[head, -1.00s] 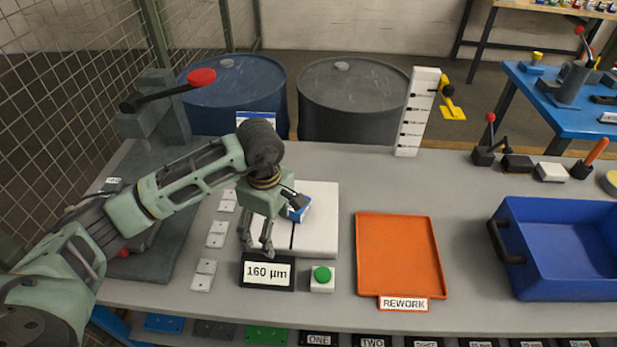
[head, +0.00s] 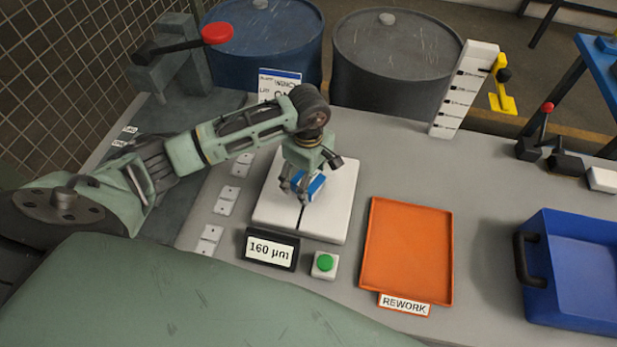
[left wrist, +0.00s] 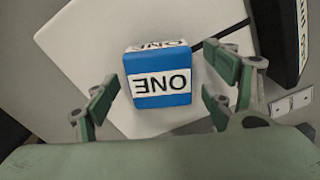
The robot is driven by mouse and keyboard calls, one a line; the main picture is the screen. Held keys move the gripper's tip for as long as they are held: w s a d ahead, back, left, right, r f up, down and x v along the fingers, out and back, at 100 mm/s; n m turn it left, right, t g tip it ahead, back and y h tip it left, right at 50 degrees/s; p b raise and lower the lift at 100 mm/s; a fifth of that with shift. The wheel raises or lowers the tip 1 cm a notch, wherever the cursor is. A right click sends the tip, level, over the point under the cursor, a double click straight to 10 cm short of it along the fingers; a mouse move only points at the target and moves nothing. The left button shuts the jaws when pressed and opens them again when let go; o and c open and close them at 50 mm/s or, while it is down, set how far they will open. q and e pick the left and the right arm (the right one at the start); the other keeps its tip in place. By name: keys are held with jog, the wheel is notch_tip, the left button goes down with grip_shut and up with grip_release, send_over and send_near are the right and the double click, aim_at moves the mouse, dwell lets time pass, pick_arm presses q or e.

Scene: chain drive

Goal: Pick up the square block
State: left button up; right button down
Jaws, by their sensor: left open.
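The square block (left wrist: 160,77) is blue with white bands that read "ONE". It sits on the white plate (left wrist: 85,45), seen between and just beyond the fingertips in the left wrist view. In the head view the block (head: 314,188) is partly hidden by my left gripper (head: 303,190), which points down at it. My left gripper (left wrist: 160,98) is open, with one finger on each side of the block and gaps showing on both sides. My right gripper is not in view.
A display reading "160 µm" (head: 269,250) and a green button (head: 324,262) stand in front of the plate. An orange rework tray (head: 408,255) lies to the right, then a blue bin (head: 580,265). Small white plates (head: 229,195) line the left side.

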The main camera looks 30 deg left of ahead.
pick_arm(q)
jog(key=shift+f, duration=0.7)
jog(key=shift+c, duration=0.7)
jog(key=c, duration=1.3)
jog(key=shift+r, duration=0.1)
jog(key=c, duration=0.3)
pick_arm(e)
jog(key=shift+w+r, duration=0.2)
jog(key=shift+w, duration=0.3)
